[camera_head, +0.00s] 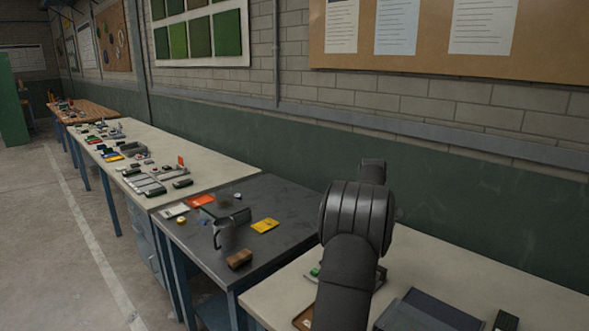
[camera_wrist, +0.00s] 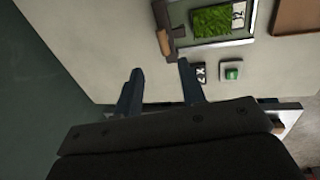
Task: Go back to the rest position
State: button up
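My gripper (camera_wrist: 160,66) shows in the wrist view with its two dark fingers apart and nothing between them. It is over a pale bench top (camera_wrist: 110,40). Beyond the fingertips are a brown tool-like object (camera_wrist: 165,30) and a framed tray (camera_wrist: 212,44) holding a green turf piece (camera_wrist: 211,21) and a numbered label. In the head view my arm rises in front of the near bench and hides part of it; the gripper fingers cannot be made out there.
A small white block with a green top (camera_wrist: 232,73) sits beside a black-and-white marker (camera_wrist: 200,73). In the head view, a dark box (camera_head: 430,312) stands right of my arm. A dark table (camera_head: 290,205) holds a grey mug (camera_head: 231,233) and brown block (camera_head: 239,259). A wall (camera_head: 480,205) runs behind.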

jog(key=f, duration=0.6)
jog(key=w+d+f, duration=0.1)
jog(key=f, duration=0.2)
jog(key=shift+w+d, duration=0.1)
jog(key=o, duration=1.4)
jog(key=shift+t, duration=0.4)
jog(key=v, duration=0.6)
jog(key=shift+s+d, duration=0.25)
jog(key=shift+s, duration=0.2)
jog(key=s+a+r+t, duration=0.2)
jog(key=s+r, duration=0.6)
jog(key=r, duration=0.5)
jog(key=x, duration=0.9)
jog(key=shift+w+a+f, duration=0.2)
jog(key=shift+f, duration=0.15)
